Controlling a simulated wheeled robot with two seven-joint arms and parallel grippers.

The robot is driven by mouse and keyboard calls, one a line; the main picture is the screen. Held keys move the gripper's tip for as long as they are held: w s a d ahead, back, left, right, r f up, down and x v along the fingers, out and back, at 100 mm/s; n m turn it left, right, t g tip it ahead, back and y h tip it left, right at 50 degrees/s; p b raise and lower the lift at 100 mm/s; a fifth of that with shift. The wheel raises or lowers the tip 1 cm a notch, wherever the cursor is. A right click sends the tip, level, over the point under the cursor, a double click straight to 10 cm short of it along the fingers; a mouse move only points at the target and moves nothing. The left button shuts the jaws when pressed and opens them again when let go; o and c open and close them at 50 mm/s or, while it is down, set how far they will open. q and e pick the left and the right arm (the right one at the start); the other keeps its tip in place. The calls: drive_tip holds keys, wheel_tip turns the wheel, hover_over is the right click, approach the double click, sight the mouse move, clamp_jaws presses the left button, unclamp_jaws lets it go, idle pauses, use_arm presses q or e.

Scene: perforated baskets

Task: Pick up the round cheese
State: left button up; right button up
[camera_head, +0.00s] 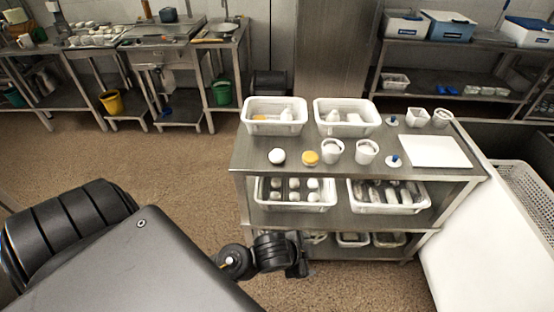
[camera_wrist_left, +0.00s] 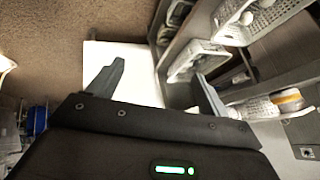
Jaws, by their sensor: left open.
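Two small round items stand at the front left of the steel shelf unit's top: a plain white one (camera_head: 277,156) and a yellow-orange topped one (camera_head: 310,158). I cannot tell for sure which is the round cheese; the yellow one looks more like it. My left gripper (camera_head: 298,258) is in front of the unit, below its top and apart from both items; its fingertips are hard to make out there. In the left wrist view the left gripper (camera_wrist_left: 157,85) is open, with nothing between its fingers. My right gripper is out of view.
The steel top (camera_head: 255,160) also carries two white perforated baskets (camera_head: 262,128) (camera_head: 335,128), white cups (camera_head: 366,152) and a white board (camera_head: 435,151). Filled baskets (camera_head: 294,207) stand on the shelf below. The floor (camera_head: 160,170) left of the unit is clear.

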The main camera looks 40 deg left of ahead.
use_arm(q)
drive_tip(key=w+d+r+m+t+h, duration=0.1)
drive_tip(key=w+d+r+m, duration=0.2)
drive_tip(key=w+m, duration=0.25)
drive_tip(key=w+d+r+m+h, duration=0.25)
drive_tip(key=w+r+m, duration=0.2)
drive_tip(key=m, duration=0.25)
drive_tip(key=m+g+y, duration=0.5)
drive_tip(key=m+y, duration=0.1)
drive_tip(key=m, duration=0.5)
approach(277, 154)
drive_tip(key=b+x, duration=0.1)
drive_tip(key=x, duration=0.2)
drive_tip(key=shift+f+b, duration=0.3)
drive_tip(key=shift+f, duration=0.05)
drive_tip(key=shift+x, duration=2.8)
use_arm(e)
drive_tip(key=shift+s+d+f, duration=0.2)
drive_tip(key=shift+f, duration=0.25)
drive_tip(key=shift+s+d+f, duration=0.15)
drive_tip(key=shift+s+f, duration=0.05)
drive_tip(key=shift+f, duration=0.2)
